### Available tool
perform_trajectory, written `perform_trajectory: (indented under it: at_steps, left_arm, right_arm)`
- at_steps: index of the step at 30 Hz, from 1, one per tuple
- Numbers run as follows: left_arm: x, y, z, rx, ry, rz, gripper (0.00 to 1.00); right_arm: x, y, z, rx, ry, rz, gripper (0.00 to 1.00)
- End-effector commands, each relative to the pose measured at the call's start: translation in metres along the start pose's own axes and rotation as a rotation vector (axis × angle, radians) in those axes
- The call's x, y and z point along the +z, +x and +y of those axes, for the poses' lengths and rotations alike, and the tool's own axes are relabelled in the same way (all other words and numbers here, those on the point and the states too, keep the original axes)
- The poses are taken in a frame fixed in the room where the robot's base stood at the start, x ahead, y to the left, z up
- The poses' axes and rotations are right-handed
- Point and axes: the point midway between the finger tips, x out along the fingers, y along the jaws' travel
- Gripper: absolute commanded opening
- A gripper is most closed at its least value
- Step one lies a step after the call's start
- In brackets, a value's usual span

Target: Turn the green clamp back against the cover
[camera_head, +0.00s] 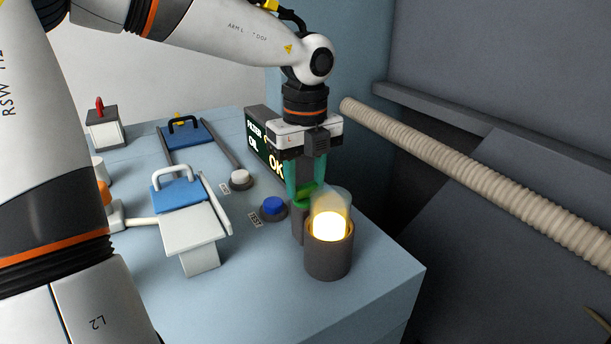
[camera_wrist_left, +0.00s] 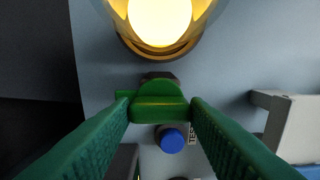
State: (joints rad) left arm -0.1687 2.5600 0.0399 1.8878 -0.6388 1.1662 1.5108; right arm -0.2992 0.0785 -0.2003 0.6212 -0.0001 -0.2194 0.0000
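The green clamp (camera_head: 304,192) is on a dark post beside the lamp, on its left in the head view. The clear cover (camera_head: 333,201) stands over the glowing bulb in a dark round holder (camera_head: 329,258). My left gripper (camera_head: 306,187) reaches down from above with green fingers. In the left wrist view the green clamp (camera_wrist_left: 159,102) lies between the two fingertips, which appear to touch it on both sides. The cover (camera_wrist_left: 204,10) shows at the top there, apart from the clamp. The fingers partly hide the clamp in the head view. My right gripper is not in view.
A blue button (camera_head: 273,206) and a white button (camera_head: 240,177) stand left of the post. A dark display (camera_head: 259,138) is behind my gripper. A white and blue fixture (camera_head: 190,222) stands further left. A ribbed hose (camera_head: 480,172) crosses at the right, beyond the table (camera_head: 385,262).

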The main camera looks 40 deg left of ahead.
Motion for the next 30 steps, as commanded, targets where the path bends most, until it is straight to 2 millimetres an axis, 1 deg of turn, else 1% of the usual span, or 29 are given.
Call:
perform_trajectory:
  at_steps: [1,3,8,14,20,30]
  left_arm:
    - [0.000,0.000,0.001,0.003,0.000,0.000,0.28]
    - [0.000,0.000,0.001,0.003,0.000,0.000,0.19]
    - [0.000,0.000,0.001,0.003,0.008,0.000,0.19]
    - [0.000,0.001,0.001,0.005,0.063,0.000,0.19]
    - [0.000,0.002,0.001,0.007,0.193,0.001,0.19]
    - [0.000,0.002,0.001,0.006,0.509,0.002,0.19]
  right_arm:
    - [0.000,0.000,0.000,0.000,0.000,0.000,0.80]
    - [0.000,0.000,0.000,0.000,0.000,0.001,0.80]
    - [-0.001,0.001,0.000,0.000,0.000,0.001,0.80]
    - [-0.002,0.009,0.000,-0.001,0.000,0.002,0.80]
    - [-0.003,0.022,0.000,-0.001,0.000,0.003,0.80]
    - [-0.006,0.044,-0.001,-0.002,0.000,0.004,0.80]
